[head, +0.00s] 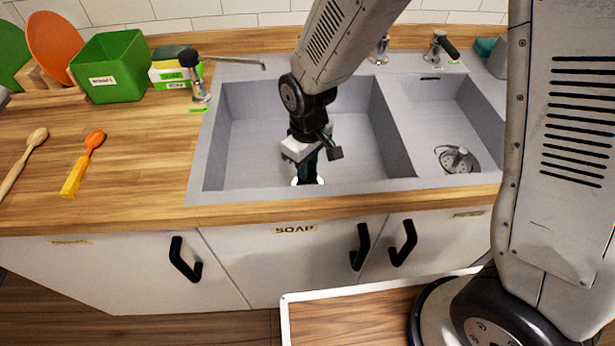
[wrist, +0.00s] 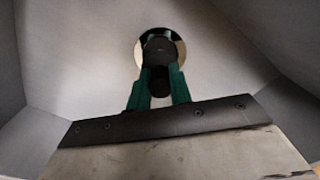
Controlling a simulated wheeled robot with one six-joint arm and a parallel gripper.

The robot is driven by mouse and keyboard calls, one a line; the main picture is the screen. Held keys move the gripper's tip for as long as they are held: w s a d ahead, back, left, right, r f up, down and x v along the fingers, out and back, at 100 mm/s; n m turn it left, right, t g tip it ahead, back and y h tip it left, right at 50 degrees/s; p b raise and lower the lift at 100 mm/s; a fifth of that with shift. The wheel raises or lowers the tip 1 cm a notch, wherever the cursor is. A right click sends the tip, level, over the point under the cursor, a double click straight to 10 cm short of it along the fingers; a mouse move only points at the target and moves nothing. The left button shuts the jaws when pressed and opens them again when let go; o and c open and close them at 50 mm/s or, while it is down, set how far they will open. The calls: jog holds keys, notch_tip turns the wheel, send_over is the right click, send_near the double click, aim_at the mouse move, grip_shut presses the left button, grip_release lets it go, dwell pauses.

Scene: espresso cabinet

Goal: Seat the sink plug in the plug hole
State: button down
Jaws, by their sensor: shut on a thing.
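My gripper (head: 308,172) reaches down into the large left basin of the sink (head: 240,150). In the wrist view its two green fingers (wrist: 158,88) are closed on the dark sink plug (wrist: 160,50). The plug lies in line with the round plug hole (wrist: 178,42), whose pale rim shows around it. In the head view a pale bit of the plug hole rim (head: 295,182) shows beside the fingers. I cannot tell whether the plug is above the hole or inside it. The fingers and wrist hide much of the plug in the head view.
The smaller right basin has a metal strainer (head: 456,158). A tap (head: 198,82) stands at the left basin's back left corner. A green bin (head: 108,68), an orange spoon (head: 84,162) and a wooden spoon (head: 24,156) are on the left counter. The basin floor around my gripper is clear.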

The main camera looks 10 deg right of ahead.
jog(key=shift+f, duration=2.2)
jog(key=c, duration=1.3)
grip_release()
jog(key=shift+f, duration=0.15)
notch_tip(320, 180, up, 12)
jog(key=shift+r, duration=0.2)
